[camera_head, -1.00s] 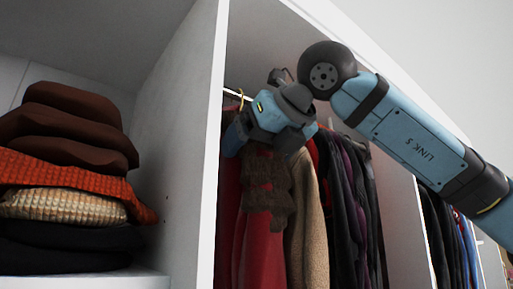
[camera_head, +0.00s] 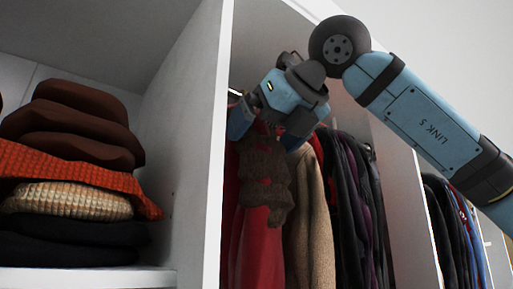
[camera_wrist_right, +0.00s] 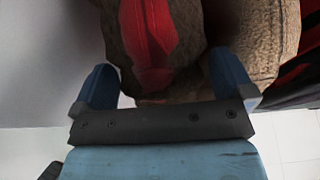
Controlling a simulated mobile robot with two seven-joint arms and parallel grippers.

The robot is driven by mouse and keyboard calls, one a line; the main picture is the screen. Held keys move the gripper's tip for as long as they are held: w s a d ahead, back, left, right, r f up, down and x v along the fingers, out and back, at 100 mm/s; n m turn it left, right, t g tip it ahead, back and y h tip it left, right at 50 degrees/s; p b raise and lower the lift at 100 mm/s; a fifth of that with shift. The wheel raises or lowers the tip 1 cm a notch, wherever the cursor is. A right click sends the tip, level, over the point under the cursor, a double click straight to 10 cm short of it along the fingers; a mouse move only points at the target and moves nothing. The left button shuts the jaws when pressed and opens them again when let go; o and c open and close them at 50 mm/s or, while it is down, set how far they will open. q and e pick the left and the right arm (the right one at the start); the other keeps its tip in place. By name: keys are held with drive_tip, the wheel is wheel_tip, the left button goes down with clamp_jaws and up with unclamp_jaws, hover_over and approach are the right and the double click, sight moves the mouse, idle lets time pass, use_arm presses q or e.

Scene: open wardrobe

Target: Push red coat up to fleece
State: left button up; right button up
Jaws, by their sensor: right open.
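The red coat (camera_head: 262,245) with its shaggy brown fur collar (camera_head: 265,175) hangs near the wardrobe's left divider. The tan fleece (camera_head: 308,220) hangs just right of it, close beside it in the head view. My right gripper (camera_head: 268,125) is open at the top of the red coat, its fingers spread to either side of the collar. In the right wrist view, the red coat (camera_wrist_right: 150,40) and brown fur lie between the two fingers (camera_wrist_right: 163,88). The coat's hanger is mostly hidden by the gripper. My left gripper is out of view.
The white divider (camera_head: 200,150) stands close left of the red coat. Several dark garments (camera_head: 352,210) hang right of the fleece, with another divider (camera_head: 408,200) beyond. Folded clothes (camera_head: 75,150) fill the left shelf. The rail (camera_head: 235,93) is largely hidden.

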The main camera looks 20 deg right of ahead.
drive_tip(key=b+v, duration=0.2)
drive_tip(key=v, duration=0.9)
drive_tip(key=shift+s, duration=0.2)
drive_tip(key=shift+a, duration=0.1)
